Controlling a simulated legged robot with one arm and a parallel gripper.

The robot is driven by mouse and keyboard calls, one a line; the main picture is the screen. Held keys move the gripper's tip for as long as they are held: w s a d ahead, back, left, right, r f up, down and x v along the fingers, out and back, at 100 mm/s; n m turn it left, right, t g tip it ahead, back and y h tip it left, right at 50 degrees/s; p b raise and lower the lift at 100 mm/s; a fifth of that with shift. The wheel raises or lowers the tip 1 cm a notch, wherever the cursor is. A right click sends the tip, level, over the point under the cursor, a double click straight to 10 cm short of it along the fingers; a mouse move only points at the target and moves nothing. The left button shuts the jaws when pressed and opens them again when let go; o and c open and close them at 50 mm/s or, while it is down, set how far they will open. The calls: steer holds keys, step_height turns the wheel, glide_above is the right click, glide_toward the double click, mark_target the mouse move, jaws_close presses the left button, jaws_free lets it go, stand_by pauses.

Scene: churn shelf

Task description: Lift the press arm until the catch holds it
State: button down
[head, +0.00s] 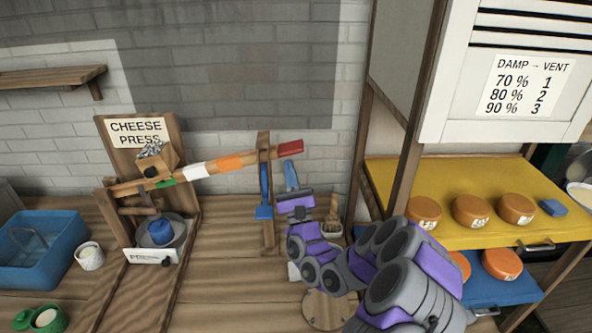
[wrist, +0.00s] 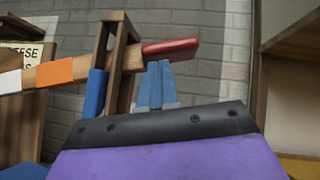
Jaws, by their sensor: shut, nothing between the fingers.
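The press arm (head: 228,163) is a wooden bar with green, white and orange bands and a red end (head: 290,147). It slopes up to the right from the cheese press (head: 140,190) and passes the upper part of a wooden post (head: 268,200). A blue piece, perhaps the catch (head: 264,192), is on the post; whether it holds the arm cannot be told. My gripper (head: 290,165) is shut and empty, its pale blue fingers pointing up just below the red end. The wrist view shows the fingertips (wrist: 159,66) right under the red end (wrist: 170,47); contact is unclear.
A blue basin (head: 45,250) and a white pot (head: 89,256) stand at the left. A yellow shelf (head: 480,225) with orange cheeses is at the right, behind a wooden upright (head: 410,140).

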mark_target(287, 154)
steer(key=shift+d+r, duration=0.25)
steer(key=shift+a+r+n+y+p, duration=0.3)
steer(key=shift+r+y+p, duration=0.1)
steer(key=shift+r+p, duration=0.15)
steer(key=shift+r+n+g+y+p, duration=0.55)
steer(key=shift+r+n+p, duration=0.35)
steer(key=shift+p, duration=0.25)
steer(key=shift+f, duration=0.1)
steer(key=shift+a, duration=0.1)
